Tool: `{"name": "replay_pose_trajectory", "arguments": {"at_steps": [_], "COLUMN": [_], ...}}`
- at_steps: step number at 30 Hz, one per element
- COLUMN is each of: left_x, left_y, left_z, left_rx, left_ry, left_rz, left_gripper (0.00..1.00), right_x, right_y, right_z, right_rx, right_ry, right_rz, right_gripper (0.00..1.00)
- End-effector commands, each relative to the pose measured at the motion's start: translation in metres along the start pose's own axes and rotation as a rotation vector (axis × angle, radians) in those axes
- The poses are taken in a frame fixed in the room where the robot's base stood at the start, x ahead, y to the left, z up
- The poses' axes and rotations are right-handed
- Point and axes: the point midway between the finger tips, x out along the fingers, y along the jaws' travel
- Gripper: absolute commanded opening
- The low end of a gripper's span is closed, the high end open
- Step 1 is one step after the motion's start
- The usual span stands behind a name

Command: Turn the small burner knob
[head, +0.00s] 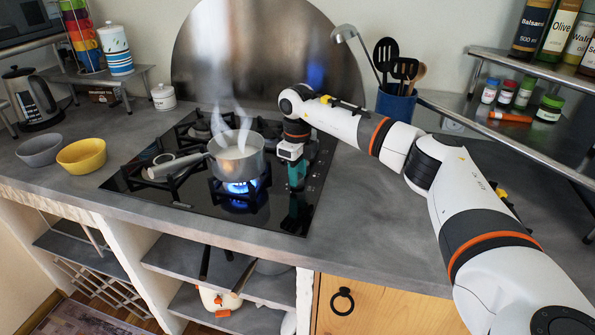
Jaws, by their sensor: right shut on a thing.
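The black glass hob (150,185) is set into the grey counter, with its controls along the right edge. My right gripper (296,187) points down at that right edge, just right of the lit front burner. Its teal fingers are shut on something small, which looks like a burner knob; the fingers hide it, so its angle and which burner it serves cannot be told. My left gripper is not in view.
A steaming saucepan (238,158) stands over a blue flame (241,187), close left of my right gripper, its handle pointing left. A utensil pot (396,104) stands behind my right arm. Yellow (82,157) and grey bowls (40,150) sit at left.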

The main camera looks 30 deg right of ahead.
Motion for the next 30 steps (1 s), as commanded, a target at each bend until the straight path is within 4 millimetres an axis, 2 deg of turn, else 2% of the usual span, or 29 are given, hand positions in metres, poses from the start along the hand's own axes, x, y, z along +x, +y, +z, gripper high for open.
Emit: {"name": "replay_pose_trajectory", "arguments": {"at_steps": [8,30], "left_x": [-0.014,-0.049], "left_y": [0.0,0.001], "left_z": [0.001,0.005], "left_rx": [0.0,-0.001], "left_ry": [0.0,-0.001], "left_rz": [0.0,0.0], "left_gripper": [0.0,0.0], "right_x": [-0.003,-0.004], "right_y": [0.0,0.0], "right_z": [-0.001,-0.001], "right_rx": [0.205,0.908], "right_ry": [0.002,0.004], "right_rz": [0.001,-0.001], "right_gripper": [0.08,0.08]}}
